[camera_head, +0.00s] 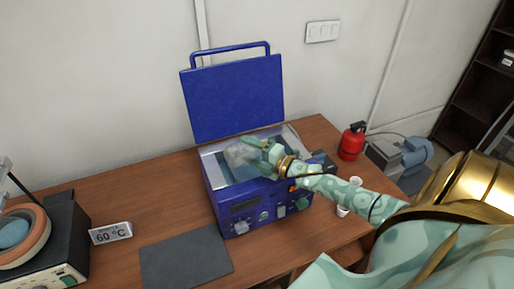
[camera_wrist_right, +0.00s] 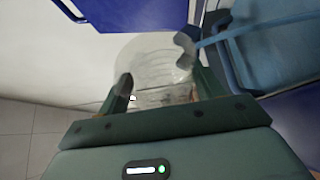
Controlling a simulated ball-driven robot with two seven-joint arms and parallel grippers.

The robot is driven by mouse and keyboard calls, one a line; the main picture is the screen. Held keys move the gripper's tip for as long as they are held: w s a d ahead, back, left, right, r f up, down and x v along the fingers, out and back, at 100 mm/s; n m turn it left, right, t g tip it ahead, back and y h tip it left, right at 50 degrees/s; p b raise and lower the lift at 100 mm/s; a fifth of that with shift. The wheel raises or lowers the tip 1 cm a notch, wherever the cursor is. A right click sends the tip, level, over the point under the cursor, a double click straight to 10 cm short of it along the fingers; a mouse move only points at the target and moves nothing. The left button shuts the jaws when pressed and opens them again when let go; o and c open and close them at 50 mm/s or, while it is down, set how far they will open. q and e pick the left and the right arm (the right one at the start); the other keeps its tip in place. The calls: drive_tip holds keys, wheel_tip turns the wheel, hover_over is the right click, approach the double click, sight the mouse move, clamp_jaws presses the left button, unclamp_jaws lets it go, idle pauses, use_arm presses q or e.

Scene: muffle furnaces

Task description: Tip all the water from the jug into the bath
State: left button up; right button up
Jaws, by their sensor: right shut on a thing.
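The blue water bath (camera_head: 262,205) stands on the wooden table with its lid (camera_head: 235,98) raised. Its metal-rimmed basin is open, and bluish water shows inside. My right gripper (camera_head: 262,147) is over the basin, shut on the clear jug (camera_head: 238,155). In the right wrist view the transparent jug (camera_wrist_right: 150,65) sits between the two fingers of my right gripper (camera_wrist_right: 155,92), with the bath's blue wall (camera_wrist_right: 292,115) beside it. The jug looks tilted over the bath. I cannot tell how much water is in it. My left gripper is not in view.
A dark grey mat (camera_head: 186,262) lies in front of the bath. A "60 °C" sign (camera_head: 111,233) and a device with a round bowl (camera_head: 24,232) are at the left. White cups (camera_head: 343,210), a red extinguisher (camera_head: 352,142) and a grey-blue pump (camera_head: 400,155) are at the right.

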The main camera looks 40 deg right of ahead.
drive_tip(key=shift+w+f, duration=0.15)
drive_tip(key=shift+w, duration=0.1)
drive_tip(key=shift+s+p, duration=0.55)
drive_tip(key=shift+p, duration=0.1)
drive_tip(key=shift+s, duration=0.25)
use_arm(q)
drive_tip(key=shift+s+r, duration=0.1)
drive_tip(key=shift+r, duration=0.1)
use_arm(e)
drive_tip(key=shift+s, duration=0.1)
drive_tip(key=shift+d+m+b, duration=0.15)
drive_tip(key=shift+m+b, duration=0.15)
drive_tip(key=shift+m, duration=0.2)
drive_tip(key=shift+w+d+b, duration=0.1)
drive_tip(key=shift+w+b, duration=0.5)
drive_tip(key=shift+w, duration=0.65)
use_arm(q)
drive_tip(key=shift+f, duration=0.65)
